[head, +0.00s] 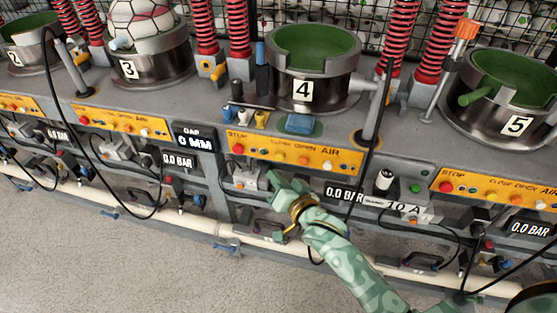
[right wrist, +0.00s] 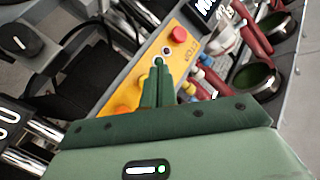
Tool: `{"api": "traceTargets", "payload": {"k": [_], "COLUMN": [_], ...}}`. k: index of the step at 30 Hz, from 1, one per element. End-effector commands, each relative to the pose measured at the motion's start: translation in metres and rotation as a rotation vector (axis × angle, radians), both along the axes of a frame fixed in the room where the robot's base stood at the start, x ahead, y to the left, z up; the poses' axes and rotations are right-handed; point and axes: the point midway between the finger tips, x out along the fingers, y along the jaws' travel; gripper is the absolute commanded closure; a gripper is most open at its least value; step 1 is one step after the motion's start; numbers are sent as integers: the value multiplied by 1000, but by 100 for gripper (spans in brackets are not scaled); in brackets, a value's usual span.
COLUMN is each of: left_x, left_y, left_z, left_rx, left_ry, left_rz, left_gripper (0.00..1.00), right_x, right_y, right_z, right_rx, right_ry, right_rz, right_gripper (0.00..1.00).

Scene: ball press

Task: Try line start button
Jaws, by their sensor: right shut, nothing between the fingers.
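No button with a readable line start label shows. A green button (head: 415,187) sits on the grey front beside a black-and-white knob (head: 384,180), between stations 4 and 5. My right gripper (head: 273,180) is shut and empty, just below the orange panel (head: 345,159) of station 4 in the head view. In the right wrist view its closed fingers (right wrist: 157,80) lie across an orange panel (right wrist: 194,45), close to a pale button (right wrist: 166,50) and a red stop button (right wrist: 179,34). I cannot tell whether the fingertips touch the panel. My left gripper is not in view.
Numbered metal cups stand along the bench; cup 3 holds a ball (head: 145,25), cup 4 (head: 320,45) is green inside. Black cables (head: 372,150) hang before the front. A pale pipe (head: 130,215) runs low along it. The floor in front is open.

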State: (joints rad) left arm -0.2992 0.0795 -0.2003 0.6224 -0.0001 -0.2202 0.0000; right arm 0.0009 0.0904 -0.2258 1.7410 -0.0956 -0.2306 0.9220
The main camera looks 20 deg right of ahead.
Motion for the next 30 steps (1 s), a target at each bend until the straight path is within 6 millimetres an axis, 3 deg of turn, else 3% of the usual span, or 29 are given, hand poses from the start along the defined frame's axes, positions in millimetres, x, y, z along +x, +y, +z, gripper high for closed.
{"api": "traceTargets", "payload": {"k": [9,30], "left_x": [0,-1], "left_y": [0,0], "left_z": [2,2], "left_rx": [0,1], "left_ry": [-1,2], "left_rz": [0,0], "left_gripper": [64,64], "right_x": [22,24], "right_y": [-15,-16], "right_z": [1,0], "right_rx": [-1,0], "right_ry": [0,0], "right_rz": [2,1], "right_gripper": [100,100]}}
